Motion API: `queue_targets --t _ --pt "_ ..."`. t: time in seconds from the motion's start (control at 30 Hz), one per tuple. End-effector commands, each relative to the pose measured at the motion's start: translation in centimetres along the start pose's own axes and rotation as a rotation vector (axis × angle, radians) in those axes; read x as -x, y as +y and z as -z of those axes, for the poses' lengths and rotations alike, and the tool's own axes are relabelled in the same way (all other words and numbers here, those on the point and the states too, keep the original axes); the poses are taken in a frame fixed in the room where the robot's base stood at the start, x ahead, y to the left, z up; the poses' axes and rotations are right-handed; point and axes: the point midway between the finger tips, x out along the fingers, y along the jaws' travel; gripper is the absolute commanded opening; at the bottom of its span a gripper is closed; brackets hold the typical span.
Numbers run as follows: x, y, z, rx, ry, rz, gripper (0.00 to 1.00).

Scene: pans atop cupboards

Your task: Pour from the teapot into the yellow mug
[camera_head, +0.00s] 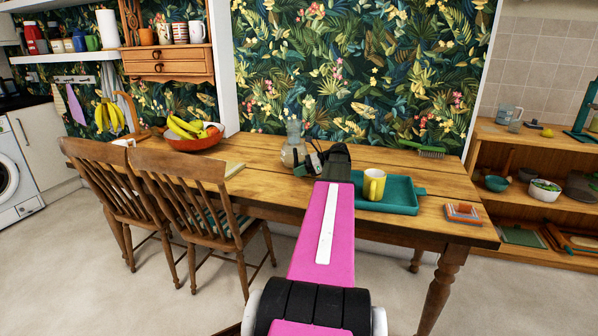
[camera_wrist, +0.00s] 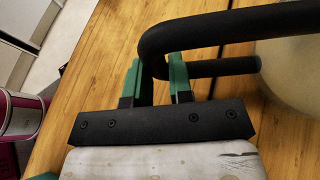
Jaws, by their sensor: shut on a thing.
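The teapot (camera_head: 293,154) has a pale, see-through body and stands on the wooden table, left of the teal tray. Its black handle (camera_wrist: 205,25) fills the top of the wrist view, with part of the pale body (camera_wrist: 290,75) at the right edge. My gripper (camera_wrist: 158,78) has its green fingers on either side of the handle and is shut on it. In the head view my gripper (camera_head: 312,163) is partly hidden by my own arm. The yellow mug (camera_head: 374,184) stands upright on the teal tray, right of my arm and apart from the teapot.
The teal tray (camera_head: 400,196) lies on the wooden table (camera_head: 270,190). A green brush (camera_head: 422,148) lies behind it and a small orange-and-grey stack (camera_head: 463,213) to its right. A red fruit bowl (camera_head: 193,143) stands at the left. Two chairs (camera_head: 190,190) stand before the table.

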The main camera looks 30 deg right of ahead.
Motion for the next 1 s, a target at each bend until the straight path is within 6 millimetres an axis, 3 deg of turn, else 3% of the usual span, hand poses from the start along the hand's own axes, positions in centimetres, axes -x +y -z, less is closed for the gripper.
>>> queue_targets --t 0.3,0.33,0.4,0.77,1.0 --pt "-0.3 0.0 0.7 0.002 -0.002 0.0 0.0" --pt "-0.3 0.0 0.7 0.0 0.0 0.0 0.27" --pt "-0.3 0.0 0.7 0.0 0.0 0.0 0.46" --pt "-0.1 0.0 0.4 0.0 0.0 0.0 0.46" --pt "3.5 -0.4 0.3 0.0 0.0 0.003 0.46"
